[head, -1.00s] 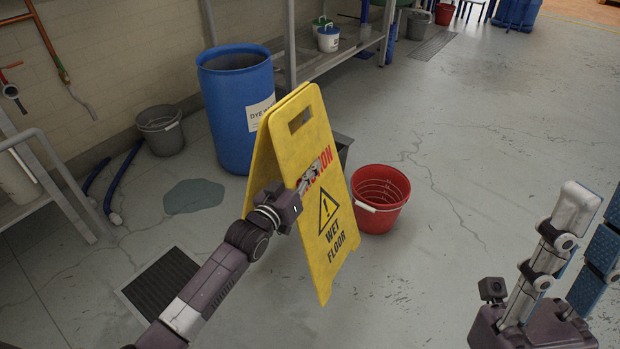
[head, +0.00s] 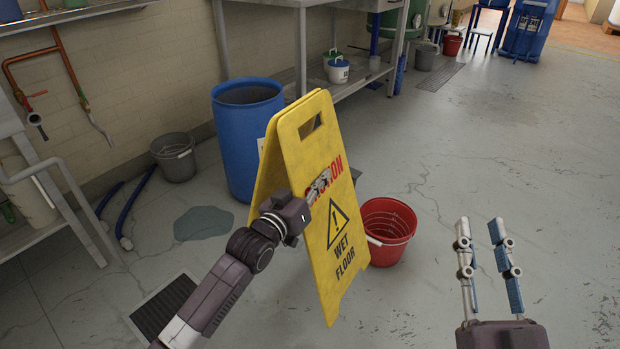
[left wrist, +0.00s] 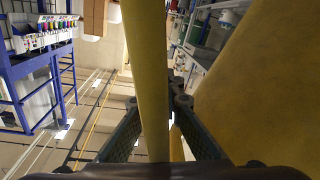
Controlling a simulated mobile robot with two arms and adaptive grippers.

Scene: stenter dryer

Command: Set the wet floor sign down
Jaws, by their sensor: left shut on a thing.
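The yellow wet floor sign (head: 326,225) is a folding board with a slot near its top, "CAUTION" in red and "WET FLOOR" in black. In the head view it is upright, slightly tilted, in front of the blue drum. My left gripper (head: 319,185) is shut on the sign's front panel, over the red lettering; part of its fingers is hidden. In the left wrist view the panel edge (left wrist: 147,80) runs between the fingers. Whether the sign's feet touch the floor I cannot tell. My right gripper (head: 487,262) is open and empty at the right, over bare floor.
A red bucket (head: 390,228) stands just right of the sign. The blue drum (head: 232,150) and a grey bucket (head: 174,157) stand behind it. A puddle (head: 204,223) and a floor grate (head: 165,307) lie to the left. The floor to the right is clear.

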